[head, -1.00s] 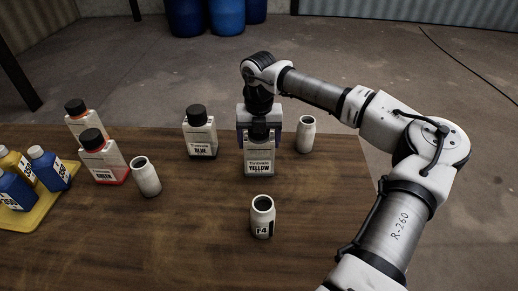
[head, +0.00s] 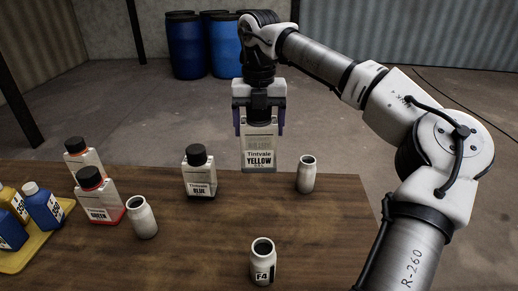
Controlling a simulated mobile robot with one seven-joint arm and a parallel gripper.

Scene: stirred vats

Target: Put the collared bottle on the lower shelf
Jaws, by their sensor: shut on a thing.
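My gripper (head: 260,122) is shut on a white bottle labelled Tintvale YELLOW (head: 259,158). It holds the bottle upright by its upper part, raised over the far side of the table. The jaws cover part of its neck, so I cannot tell whether it has a collar. A bottle labelled BLUE (head: 200,176) with a black cap stands to its left. A bottle labelled GREEN (head: 98,204) stands further left, with red at its base and near its black cap. Another black-capped bottle (head: 79,157) is partly hidden behind it. No shelf is in view.
Small white open jars stand at the right (head: 306,175), front (head: 263,262) and left (head: 142,217) of the wooden table (head: 195,250). A yellow tray (head: 25,256) with blue and yellow bottles is at the left edge. Blue drums (head: 186,48) stand beyond.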

